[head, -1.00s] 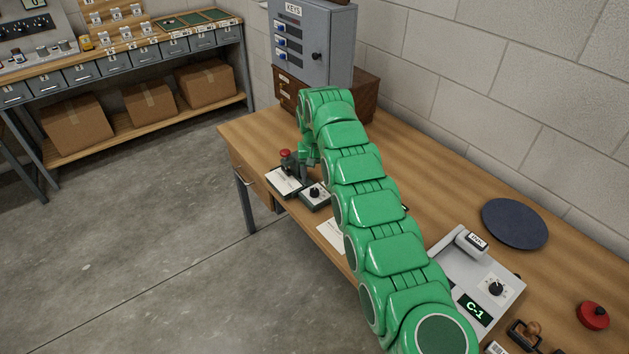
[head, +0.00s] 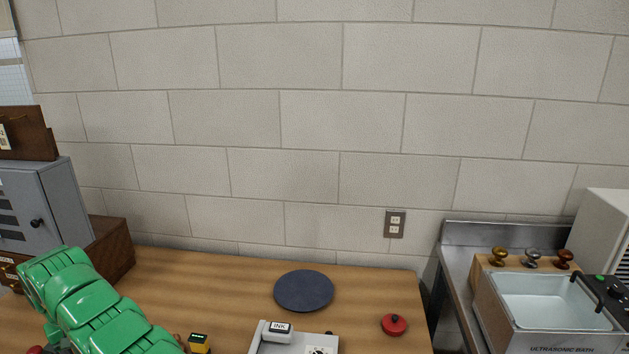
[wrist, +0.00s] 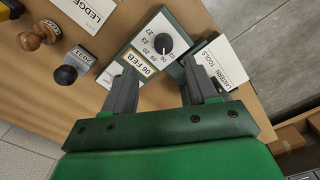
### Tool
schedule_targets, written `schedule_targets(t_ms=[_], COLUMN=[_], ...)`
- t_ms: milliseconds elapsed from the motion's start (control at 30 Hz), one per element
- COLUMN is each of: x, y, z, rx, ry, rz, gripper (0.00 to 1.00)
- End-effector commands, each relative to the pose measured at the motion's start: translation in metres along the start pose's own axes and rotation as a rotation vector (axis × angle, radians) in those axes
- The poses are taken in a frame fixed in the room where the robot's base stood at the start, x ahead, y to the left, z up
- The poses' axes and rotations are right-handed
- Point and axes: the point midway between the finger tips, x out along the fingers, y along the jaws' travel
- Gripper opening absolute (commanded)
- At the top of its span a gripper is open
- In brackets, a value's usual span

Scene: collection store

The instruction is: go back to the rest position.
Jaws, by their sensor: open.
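My green arm (head: 88,309) reaches in from the lower left of the head view, over the wooden desk. My gripper does not show in the head view. In the wrist view my gripper (wrist: 163,92) is open, its two grey fingers apart with nothing held between them. Beyond the fingers is a date device (wrist: 160,42) with a black knob and a card reading 06 FEB. A white card or booklet lettered "TOOLS" (wrist: 219,66) lies beside it, partly behind the right finger.
In the wrist view, stamps (wrist: 37,37) and a ledger (wrist: 82,10) lie nearby. In the head view, a dark round plate (head: 304,291), a red lidded item (head: 393,325) and an ink device (head: 279,332) are on the desk. A grey cabinet (head: 62,205) stands left; an ultrasonic bath (head: 545,312) stands right.

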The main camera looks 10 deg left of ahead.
Motion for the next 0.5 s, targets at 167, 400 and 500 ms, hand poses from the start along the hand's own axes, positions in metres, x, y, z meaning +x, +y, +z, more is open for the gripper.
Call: schedule_targets(t_ms=[167, 400, 500], x=[-0.023, -0.059, -0.074], y=[0.039, 0.108, 0.136], z=[0.004, 0.021, 0.032], rx=[0.041, 0.112, 0.142], ry=[-0.001, -0.014, -0.021], rz=[0.014, 0.037, 0.045], gripper=[0.57, 0.57, 0.57])
